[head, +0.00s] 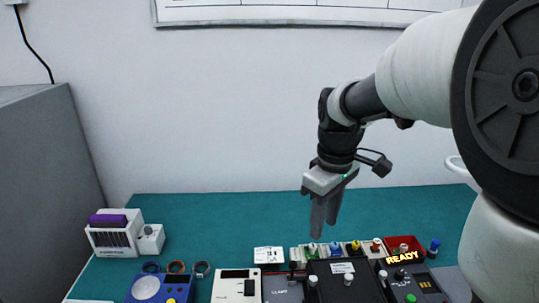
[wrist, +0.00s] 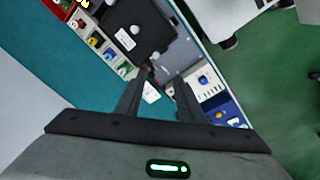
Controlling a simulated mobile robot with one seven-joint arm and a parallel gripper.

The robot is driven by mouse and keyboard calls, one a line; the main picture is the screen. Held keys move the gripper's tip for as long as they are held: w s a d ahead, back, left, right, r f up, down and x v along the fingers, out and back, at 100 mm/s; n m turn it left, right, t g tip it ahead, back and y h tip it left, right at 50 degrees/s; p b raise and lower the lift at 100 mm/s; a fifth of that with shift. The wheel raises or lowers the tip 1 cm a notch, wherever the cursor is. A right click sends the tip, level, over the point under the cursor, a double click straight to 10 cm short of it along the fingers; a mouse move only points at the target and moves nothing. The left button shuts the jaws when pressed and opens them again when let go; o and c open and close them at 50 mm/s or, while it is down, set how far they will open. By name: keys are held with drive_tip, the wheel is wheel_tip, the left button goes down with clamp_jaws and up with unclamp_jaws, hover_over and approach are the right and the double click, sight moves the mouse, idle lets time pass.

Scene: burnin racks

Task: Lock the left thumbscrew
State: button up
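A black fixture (head: 330,266) stands at the front of the teal bench, cut off by the bottom edge in the head view. Small pale-topped knobs that look like thumbscrews stand on it, the left one (head: 313,281) and another (head: 348,279) to its right. The fixture also shows in the wrist view (wrist: 150,40), where I cannot tell whether the screws are locked. My gripper (head: 325,218) hangs above the bench behind the fixture, pointing down. Its two fingers are apart and empty, and this gap shows in the wrist view (wrist: 163,82) too.
A row of small coloured connectors (head: 335,248) lies behind the fixture. The bench's back middle (head: 220,220) is clear.

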sight(314, 278)
drive_tip(key=shift+n+g, duration=0.5)
drive_tip(key=shift+n, duration=0.4)
drive_tip(key=w+f, duration=0.1)
drive_tip(key=f, duration=0.6)
drive_tip(key=w+f, duration=0.1)
drive_tip(key=f, duration=0.6)
drive_tip(key=w+f, duration=0.1)
drive_tip(key=f, duration=0.6)
drive_tip(key=shift+w+d+f+b, duration=0.2)
drive_tip(key=shift+f+b, duration=0.1)
drive_tip(key=shift+f, duration=0.1)
clamp_jaws()
